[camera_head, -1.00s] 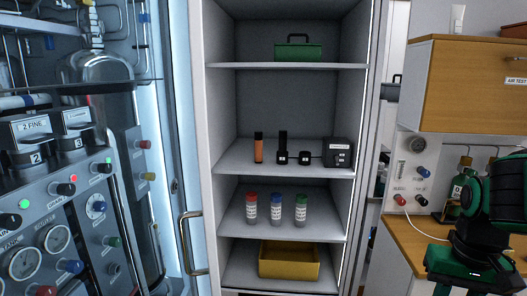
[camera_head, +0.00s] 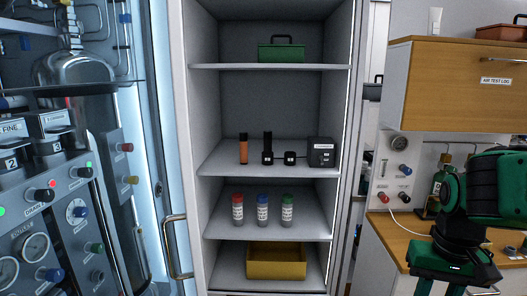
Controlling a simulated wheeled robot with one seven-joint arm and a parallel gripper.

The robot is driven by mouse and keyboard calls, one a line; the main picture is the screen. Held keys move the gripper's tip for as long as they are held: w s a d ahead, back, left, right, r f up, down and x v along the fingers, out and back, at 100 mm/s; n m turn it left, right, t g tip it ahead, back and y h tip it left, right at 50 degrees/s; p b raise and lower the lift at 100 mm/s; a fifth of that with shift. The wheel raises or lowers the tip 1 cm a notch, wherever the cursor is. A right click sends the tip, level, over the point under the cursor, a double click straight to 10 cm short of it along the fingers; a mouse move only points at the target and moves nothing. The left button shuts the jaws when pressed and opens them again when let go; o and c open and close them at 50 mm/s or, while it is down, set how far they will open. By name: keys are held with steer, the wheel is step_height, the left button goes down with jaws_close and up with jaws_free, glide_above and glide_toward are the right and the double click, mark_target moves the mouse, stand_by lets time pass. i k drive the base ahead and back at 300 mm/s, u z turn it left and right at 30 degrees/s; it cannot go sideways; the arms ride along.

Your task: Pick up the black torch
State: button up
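A black torch (camera_head: 267,143) stands upright on the middle shelf (camera_head: 225,165) of the open cabinet, with a small black block at its foot. An orange cylinder with a black top (camera_head: 243,150) stands just left of it, apart from it. A small black piece (camera_head: 290,158) and a black box (camera_head: 321,153) stand to its right. Part of my green and black arm shows at the right edge, well away from the shelf.
A yellow bin (camera_head: 276,262) is below, a green case (camera_head: 281,52) above. A gauge panel (camera_head: 55,200) is at left, a wooden wall cabinet (camera_head: 465,88) at right.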

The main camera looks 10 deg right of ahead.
mark_target(268, 134)
steer(key=u, duration=0.05)
steer(key=k, duration=0.5)
steer(key=z, duration=0.55)
steer(key=i, duration=1.45)
steer(key=u, duration=0.6)
